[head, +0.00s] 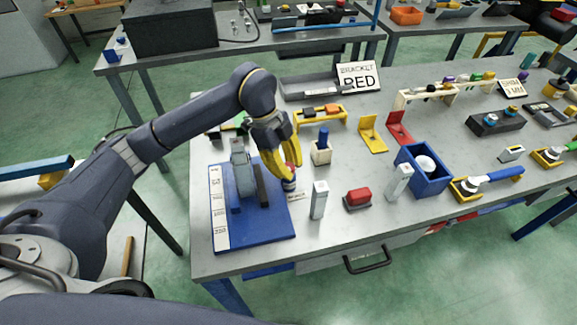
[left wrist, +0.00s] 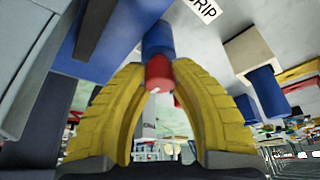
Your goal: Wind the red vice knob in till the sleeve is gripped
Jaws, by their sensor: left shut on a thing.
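The vice stands on a blue base plate (head: 268,226) at the left end of the table, with a grey upright block (head: 239,160) and a dark jaw bar (head: 262,185). The red knob (head: 293,174) is at the right of the vice. In the left wrist view the red knob (left wrist: 158,72) sits between the fingertips, with a blue cylinder (left wrist: 157,40) directly beyond it. My left gripper (head: 282,162) has yellow fingers, shut on the red knob. I cannot clearly make out the sleeve or whether the jaws touch it. My right gripper is out of view.
A white-grey post (head: 319,200) and a red block on a dark base (head: 357,198) stand right of the vice. A cream block with a blue peg (head: 322,150) is behind them. A blue bin (head: 426,178) is further right. The table's front edge is clear.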

